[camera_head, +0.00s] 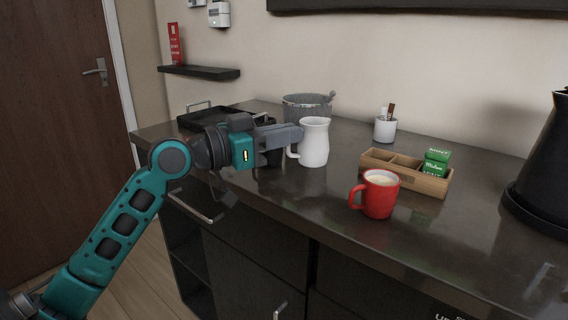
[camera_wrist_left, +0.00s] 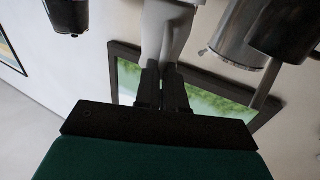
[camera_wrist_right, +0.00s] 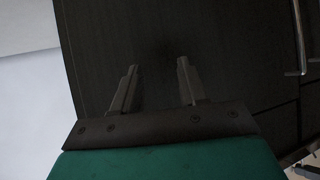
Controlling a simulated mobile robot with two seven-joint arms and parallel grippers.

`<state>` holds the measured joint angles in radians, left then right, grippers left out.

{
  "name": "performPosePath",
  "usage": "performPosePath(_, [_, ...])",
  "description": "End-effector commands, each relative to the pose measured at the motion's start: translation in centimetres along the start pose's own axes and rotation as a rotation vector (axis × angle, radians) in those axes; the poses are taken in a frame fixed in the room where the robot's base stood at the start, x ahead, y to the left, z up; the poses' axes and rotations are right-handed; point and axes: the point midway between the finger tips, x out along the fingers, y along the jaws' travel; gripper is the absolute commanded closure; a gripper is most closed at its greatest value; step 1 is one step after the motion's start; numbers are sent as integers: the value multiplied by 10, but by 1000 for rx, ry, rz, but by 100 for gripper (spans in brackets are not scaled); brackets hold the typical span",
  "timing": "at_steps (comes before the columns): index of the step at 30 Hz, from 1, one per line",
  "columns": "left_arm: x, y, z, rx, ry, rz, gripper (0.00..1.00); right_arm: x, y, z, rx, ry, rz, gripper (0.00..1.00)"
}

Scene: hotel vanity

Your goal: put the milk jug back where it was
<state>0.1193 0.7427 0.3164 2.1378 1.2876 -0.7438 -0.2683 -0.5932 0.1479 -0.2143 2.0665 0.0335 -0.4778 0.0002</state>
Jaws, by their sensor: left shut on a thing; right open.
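The white milk jug (camera_head: 314,144) stands upright over the dark counter, behind and left of a red mug (camera_head: 381,197) that holds a pale, milky drink. My left gripper (camera_head: 292,138) comes in from the left and is shut on the jug at its handle side. In the left wrist view the closed fingers (camera_wrist_left: 162,88) meet the white jug (camera_wrist_left: 165,32). I cannot tell whether the jug's base touches the counter. My right gripper (camera_wrist_right: 157,85) shows only in the right wrist view, open and empty, facing a dark cabinet front.
A black tray (camera_head: 203,118) lies at the back left. A wooden box (camera_head: 433,184) with green packets, a white cup (camera_head: 385,130) and a black kettle (camera_head: 545,175) stand to the right. The front right counter is clear.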

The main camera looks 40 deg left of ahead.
Motion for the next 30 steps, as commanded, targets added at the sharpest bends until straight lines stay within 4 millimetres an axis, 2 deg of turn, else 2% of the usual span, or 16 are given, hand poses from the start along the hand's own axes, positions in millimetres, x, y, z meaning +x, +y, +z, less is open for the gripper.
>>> performPosePath(6, [-1,0,31,-5,0,0,100,6,0,9,1,-2,-2,57])
performPosePath(9, [-1,0,41,-3,1,0,100,7,-1,10,1,-5,-5,57])
performPosePath(18, [-1,0,42,0,2,0,100,5,-2,3,1,5,-8,57])
performPosePath(23, [-1,0,47,0,1,0,100,8,-2,6,0,6,-9,57])
performPosePath(24, [-1,0,47,0,0,0,89,8,-3,5,0,4,-9,57])
performPosePath(30, [-1,0,46,-1,-1,0,70,8,-3,5,0,3,-10,57])
